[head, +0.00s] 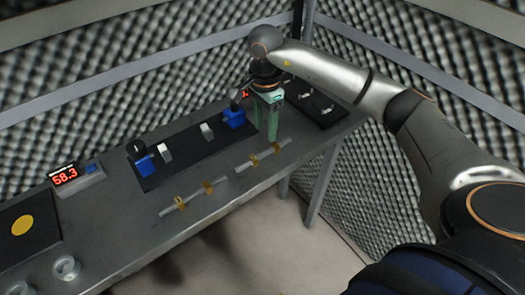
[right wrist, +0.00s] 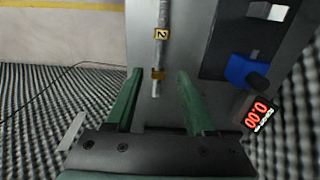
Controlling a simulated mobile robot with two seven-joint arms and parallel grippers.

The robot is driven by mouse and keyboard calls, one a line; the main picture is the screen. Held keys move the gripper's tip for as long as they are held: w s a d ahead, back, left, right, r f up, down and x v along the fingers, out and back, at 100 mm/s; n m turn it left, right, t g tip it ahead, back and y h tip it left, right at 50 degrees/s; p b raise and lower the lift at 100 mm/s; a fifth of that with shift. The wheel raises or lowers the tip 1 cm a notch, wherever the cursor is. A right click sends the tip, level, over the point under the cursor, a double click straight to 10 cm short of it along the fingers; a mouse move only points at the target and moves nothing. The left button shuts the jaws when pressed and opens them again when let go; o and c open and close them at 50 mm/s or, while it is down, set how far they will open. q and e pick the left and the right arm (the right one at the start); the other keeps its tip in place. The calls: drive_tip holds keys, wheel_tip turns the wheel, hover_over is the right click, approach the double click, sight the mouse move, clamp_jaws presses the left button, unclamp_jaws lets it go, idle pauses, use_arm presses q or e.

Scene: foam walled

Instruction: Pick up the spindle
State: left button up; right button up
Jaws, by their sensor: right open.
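Two thin grey rods with yellow-brown bands lie along the front of the grey bench: a right rod (head: 264,155) and a left rod (head: 193,194). I take these as spindles; which one the task means I cannot tell. My right gripper (head: 266,133) points down with its green fingers open and empty, just behind the right rod. In the right wrist view, a rod with a yellow "2" tag (right wrist: 162,20) shows between the open fingers (right wrist: 160,76), its near end visible. Contact is not visible. My left gripper is not in view.
A black fixture (head: 190,146) with blue blocks (head: 234,117) stands behind the rods. A display reading 58.3 (head: 65,175) and a black panel with a yellow disc (head: 22,226) are at left. A black tray (head: 318,108) is at right. Foam walls (head: 410,80) enclose the bench.

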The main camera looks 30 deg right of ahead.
sight(265, 152)
wheel_tip(265, 152, down, 9)
drive_tip(key=shift+r+p, duration=0.15)
drive_tip(key=shift+p, duration=0.55)
clamp_jaws()
drive_tip(key=shift+r, duration=0.1)
idle(1.0)
